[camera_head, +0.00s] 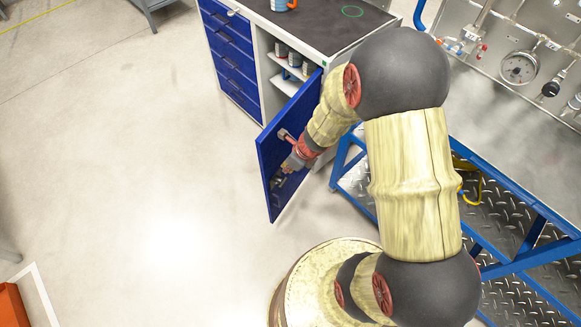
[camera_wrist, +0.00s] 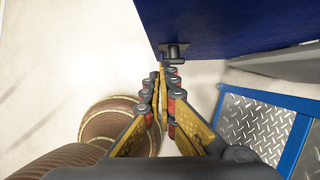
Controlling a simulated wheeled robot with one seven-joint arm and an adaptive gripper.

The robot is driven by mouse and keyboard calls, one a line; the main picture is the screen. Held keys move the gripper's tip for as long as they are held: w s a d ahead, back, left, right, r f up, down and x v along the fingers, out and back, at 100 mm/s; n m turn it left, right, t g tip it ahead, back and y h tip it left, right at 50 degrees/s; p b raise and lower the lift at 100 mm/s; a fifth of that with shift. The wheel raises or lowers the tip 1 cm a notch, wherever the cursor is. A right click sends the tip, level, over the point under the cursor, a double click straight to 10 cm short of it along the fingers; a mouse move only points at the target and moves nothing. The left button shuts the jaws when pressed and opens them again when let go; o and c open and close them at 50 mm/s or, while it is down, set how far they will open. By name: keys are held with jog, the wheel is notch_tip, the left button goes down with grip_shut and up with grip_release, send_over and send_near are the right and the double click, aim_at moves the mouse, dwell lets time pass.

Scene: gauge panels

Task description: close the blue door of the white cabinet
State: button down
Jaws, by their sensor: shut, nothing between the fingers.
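The white cabinet (camera_head: 256,62) stands at the top of the head view, with a dark top and an open shelf compartment. Its blue door (camera_head: 300,104) stands wide open, swung out towards me. My gripper (camera_head: 284,172) is shut and empty, in front of the door's face near its free end in the head view. In the wrist view the blue door (camera_wrist: 225,25) fills the top right, and its dark handle (camera_wrist: 174,52) lies just beyond my closed fingertips (camera_wrist: 162,72). I cannot tell whether the fingertips touch the handle or door.
Blue drawers (camera_head: 231,57) are left of the compartment, and several small cans (camera_head: 294,59) stand on its shelf. A blue-framed metal platform (camera_head: 508,295) and a gauge panel (camera_head: 485,85) are on the right. The floor (camera_head: 130,150) to the left is clear.

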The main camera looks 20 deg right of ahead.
jog(key=shift+w+a+f+b, duration=0.2)
jog(key=shift+w+a+f, duration=0.25)
jog(key=shift+w, duration=0.3)
jog(key=shift+w+a+f+b, duration=0.25)
jog(key=shift+w+a+f, duration=0.25)
jog(key=shift+w, duration=0.2)
jog(key=shift+w+a+f+b, duration=0.2)
jog(key=shift+w+a+f, duration=0.25)
jog(key=shift+w, duration=0.3)
